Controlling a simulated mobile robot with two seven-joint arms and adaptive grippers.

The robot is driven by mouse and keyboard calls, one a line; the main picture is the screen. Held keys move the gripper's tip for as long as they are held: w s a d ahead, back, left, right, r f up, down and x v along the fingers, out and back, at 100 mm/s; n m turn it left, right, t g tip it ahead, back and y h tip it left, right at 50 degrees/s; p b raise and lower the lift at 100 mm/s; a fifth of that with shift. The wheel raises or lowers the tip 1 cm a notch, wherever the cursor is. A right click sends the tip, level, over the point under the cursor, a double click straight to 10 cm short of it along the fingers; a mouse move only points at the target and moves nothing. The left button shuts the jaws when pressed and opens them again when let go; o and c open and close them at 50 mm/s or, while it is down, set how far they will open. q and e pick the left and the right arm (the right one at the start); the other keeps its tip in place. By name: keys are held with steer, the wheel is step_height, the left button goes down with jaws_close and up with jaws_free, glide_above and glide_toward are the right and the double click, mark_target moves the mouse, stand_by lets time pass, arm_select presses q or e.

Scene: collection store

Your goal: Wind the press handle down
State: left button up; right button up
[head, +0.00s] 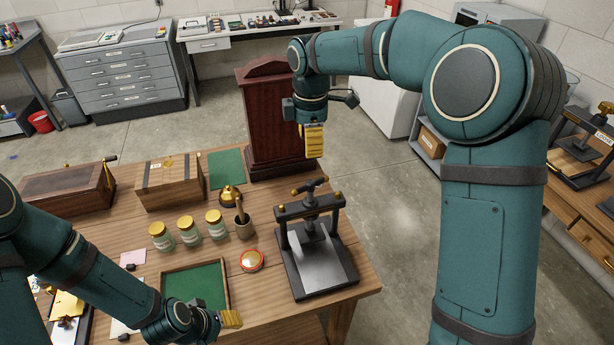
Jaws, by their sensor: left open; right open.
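The screw press (317,252) stands at the right end of the wooden table, with a black frame and a dark bed. Its handle (311,188), a dark crossbar with brass-coloured ends, sits on top of the screw, above the frame's top beam. My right gripper (314,148) hangs above and behind the press, pointing down, open and empty, apart from the handle. My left gripper (232,319) is low at the table's front, by the green-lined tray, open and empty, well to the left of the press. Its fingers are seen partly from the side.
A green-lined tray (226,275), a red-and-gold round tin (252,260), several gold-lidded jars (188,230), a mortar with pestle (243,227) and a wooden box (170,184) stand left of the press. A tall dark-red wooden case (268,120) stands behind it.

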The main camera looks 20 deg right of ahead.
mark_target(311, 182)
steer(key=f, duration=1.3)
steer(key=shift+s, duration=0.2)
jaws_close()
